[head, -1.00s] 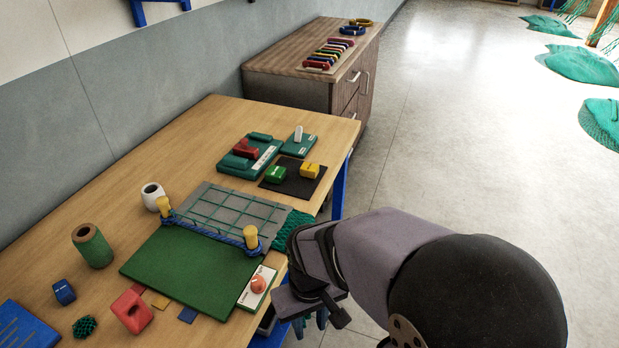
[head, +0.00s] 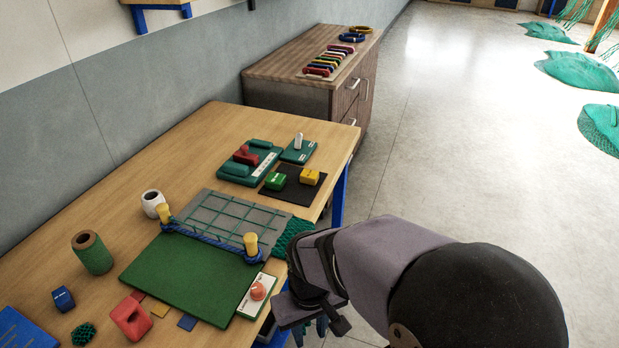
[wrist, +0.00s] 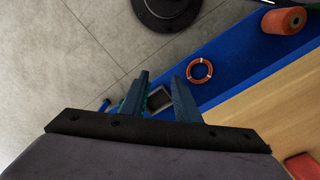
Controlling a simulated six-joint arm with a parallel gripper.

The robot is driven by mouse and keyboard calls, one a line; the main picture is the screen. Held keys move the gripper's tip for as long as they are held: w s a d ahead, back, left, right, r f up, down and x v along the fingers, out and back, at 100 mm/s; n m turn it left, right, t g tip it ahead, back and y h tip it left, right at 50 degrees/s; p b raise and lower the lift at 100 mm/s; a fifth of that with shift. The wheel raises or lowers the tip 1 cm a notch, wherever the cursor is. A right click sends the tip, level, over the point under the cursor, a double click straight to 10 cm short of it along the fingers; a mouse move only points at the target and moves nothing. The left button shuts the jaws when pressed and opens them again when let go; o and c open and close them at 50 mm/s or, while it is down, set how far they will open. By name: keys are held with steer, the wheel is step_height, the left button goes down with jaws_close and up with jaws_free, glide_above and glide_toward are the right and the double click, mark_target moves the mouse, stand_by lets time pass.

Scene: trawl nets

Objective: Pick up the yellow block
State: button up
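The yellow block (head: 309,177) lies on a dark square mat (head: 293,197) toward the back right of the wooden table, just right of a green block (head: 275,181). It does not show in the wrist view. My gripper (head: 313,326) is low at the right edge of the table, in front of the mat and well away from the yellow block. In the wrist view my gripper (wrist: 160,97) has its two fingers apart. A small grey box-like thing (wrist: 158,99) shows in the gap, seemingly farther below; nothing appears gripped.
A green-grey net board with yellow posts (head: 251,243) stands between my gripper and the mat's left. Green trays (head: 240,172) with a red piece sit behind the mat. The wrist view shows an orange spool (wrist: 284,20) and an orange ring (wrist: 199,71) over blue.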

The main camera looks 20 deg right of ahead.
mark_target(310, 180)
steer(key=o, duration=0.9)
steer(key=shift+o, duration=0.2)
